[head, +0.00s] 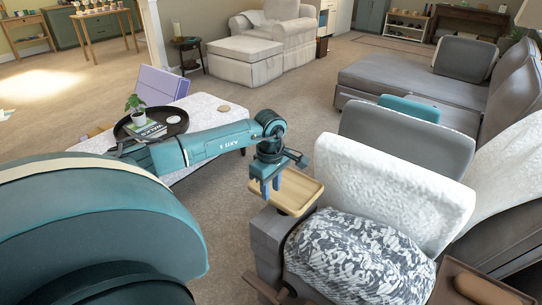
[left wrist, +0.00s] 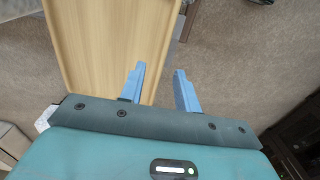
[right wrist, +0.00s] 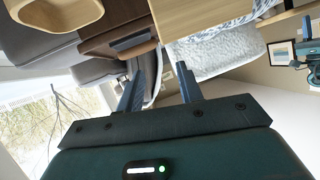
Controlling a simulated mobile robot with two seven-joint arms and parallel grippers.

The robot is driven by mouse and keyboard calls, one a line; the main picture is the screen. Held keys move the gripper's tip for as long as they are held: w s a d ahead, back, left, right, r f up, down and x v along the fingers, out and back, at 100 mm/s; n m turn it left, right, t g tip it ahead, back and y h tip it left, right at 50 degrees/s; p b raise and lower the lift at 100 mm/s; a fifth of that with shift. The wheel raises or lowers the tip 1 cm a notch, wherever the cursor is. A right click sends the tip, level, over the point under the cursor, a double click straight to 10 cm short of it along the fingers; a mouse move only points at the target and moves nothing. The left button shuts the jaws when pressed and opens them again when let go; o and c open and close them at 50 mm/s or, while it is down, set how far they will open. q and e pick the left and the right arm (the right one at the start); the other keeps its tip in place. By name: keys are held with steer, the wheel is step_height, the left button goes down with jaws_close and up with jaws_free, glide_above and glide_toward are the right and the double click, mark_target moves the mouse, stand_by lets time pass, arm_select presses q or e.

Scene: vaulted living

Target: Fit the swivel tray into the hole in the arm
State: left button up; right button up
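A light wooden tray (head: 298,190) with a low rim and rounded corners is at the front end of the grey sofa arm (head: 268,238) in the head view. My left gripper (head: 270,188) points down beside the tray's left edge, fingers apart. In the left wrist view the tray (left wrist: 95,45) fills the upper left, and its edge passes between the open fingers (left wrist: 160,75); contact cannot be told. My right gripper (right wrist: 160,75) is open in the right wrist view, its right finger close to a light wooden board (right wrist: 200,15). I cannot see the hole in the arm.
A patterned cushion (head: 360,258) and a white cushion (head: 390,190) crowd the sofa beside the arm. A white-covered table (head: 205,108) with a dark round tray (head: 172,120) stands at left. Carpet (head: 310,110) is clear behind the tray. A brown wooden piece (head: 445,285) is at lower right.

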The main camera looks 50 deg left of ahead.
arm_select(q)
step_height(320, 180, up, 11)
arm_select(e)
steer(key=shift+w+a, duration=0.1)
steer(key=shift+w, duration=0.05)
steer(key=shift+f, duration=0.1)
stand_by(0.5)
arm_select(q)
steer(key=shift+r, duration=0.1)
